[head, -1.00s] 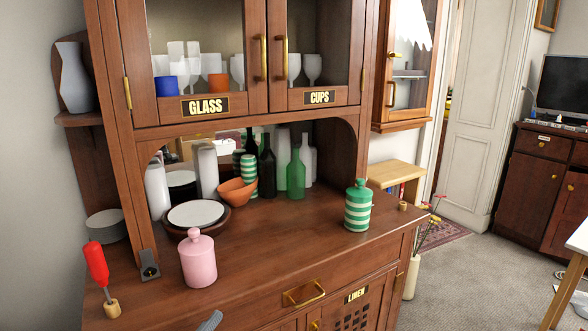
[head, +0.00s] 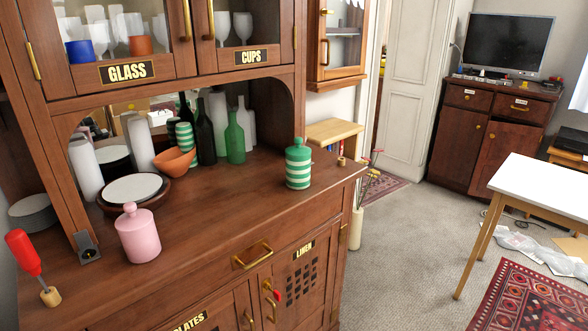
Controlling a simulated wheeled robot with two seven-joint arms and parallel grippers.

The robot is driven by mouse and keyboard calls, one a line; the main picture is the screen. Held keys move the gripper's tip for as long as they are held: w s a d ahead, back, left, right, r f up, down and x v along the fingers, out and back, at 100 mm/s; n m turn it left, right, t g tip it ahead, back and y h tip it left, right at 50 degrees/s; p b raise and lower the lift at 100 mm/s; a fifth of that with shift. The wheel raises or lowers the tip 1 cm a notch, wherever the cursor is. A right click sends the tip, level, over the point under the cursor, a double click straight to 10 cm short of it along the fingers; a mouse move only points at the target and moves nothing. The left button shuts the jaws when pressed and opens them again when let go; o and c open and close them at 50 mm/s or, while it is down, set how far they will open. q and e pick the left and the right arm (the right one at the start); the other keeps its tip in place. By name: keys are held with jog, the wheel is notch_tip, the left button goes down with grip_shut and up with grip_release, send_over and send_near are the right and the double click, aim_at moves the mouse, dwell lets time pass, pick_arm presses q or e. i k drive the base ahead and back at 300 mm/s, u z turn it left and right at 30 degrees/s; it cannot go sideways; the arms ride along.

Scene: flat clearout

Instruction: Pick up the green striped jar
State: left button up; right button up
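The green striped jar (head: 298,164) has green and white bands and a green knobbed lid. It stands upright near the right end of the wooden hutch counter (head: 215,215), in the open. A second green-and-white striped thing (head: 185,139) stands further back in the alcove, partly hidden behind an orange bowl. Neither of my grippers shows in the head view.
A pink jar (head: 138,235), a dark bowl with a pale top (head: 132,189), an orange bowl (head: 175,160) and several bottles stand left of the jar. The counter in front of it is clear. A white table (head: 545,185) stands at right, with carpeted floor between.

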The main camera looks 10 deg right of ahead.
aim_at(298, 169)
jog(key=z, duration=0.85)
jog(key=i, duration=1)
jog(key=u, duration=1.25)
